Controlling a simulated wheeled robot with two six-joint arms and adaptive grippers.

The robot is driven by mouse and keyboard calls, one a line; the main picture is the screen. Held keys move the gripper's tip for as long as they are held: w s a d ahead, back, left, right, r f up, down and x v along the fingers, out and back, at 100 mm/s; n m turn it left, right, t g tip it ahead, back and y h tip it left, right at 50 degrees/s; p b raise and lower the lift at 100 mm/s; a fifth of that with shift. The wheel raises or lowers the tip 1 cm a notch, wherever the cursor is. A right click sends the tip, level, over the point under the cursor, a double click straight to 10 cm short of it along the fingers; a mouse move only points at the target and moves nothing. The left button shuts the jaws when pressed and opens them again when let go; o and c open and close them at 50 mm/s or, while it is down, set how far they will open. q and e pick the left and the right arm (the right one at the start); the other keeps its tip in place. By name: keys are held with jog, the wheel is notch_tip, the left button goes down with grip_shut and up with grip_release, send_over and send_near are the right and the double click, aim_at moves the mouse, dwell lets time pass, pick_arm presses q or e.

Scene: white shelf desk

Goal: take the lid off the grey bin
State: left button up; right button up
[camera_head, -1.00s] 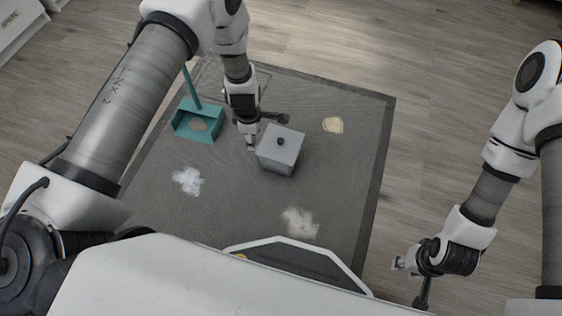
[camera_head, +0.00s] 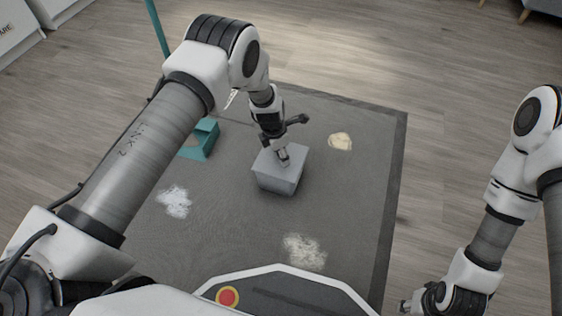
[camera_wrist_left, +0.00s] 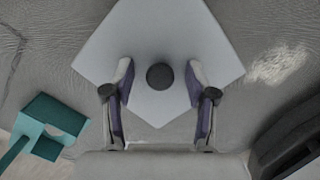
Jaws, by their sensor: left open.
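The grey bin (camera_head: 277,183) stands upright on the dark mat, with its flat grey lid (camera_head: 296,156) on top. My left gripper (camera_head: 283,160) points down over the lid and hides its knob in the head view. In the left wrist view the lid (camera_wrist_left: 160,35) fills the top middle, and its round dark knob (camera_wrist_left: 159,76) lies between the two fingers of my left gripper (camera_wrist_left: 160,88). The fingers are open, with a gap on each side of the knob. My right gripper (camera_head: 408,304) is low at the right, off the mat, and its fingers are too small to read.
A teal dustpan (camera_head: 203,140) with a tall handle stands behind my left arm. White powder patches (camera_head: 175,202) (camera_head: 304,250) and a beige patch (camera_head: 341,141) lie on the mat (camera_head: 350,200).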

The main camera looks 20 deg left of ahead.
pick_arm(q)
jog(key=shift+r, duration=0.1)
grip_shut()
jog(key=shift+r, duration=0.1)
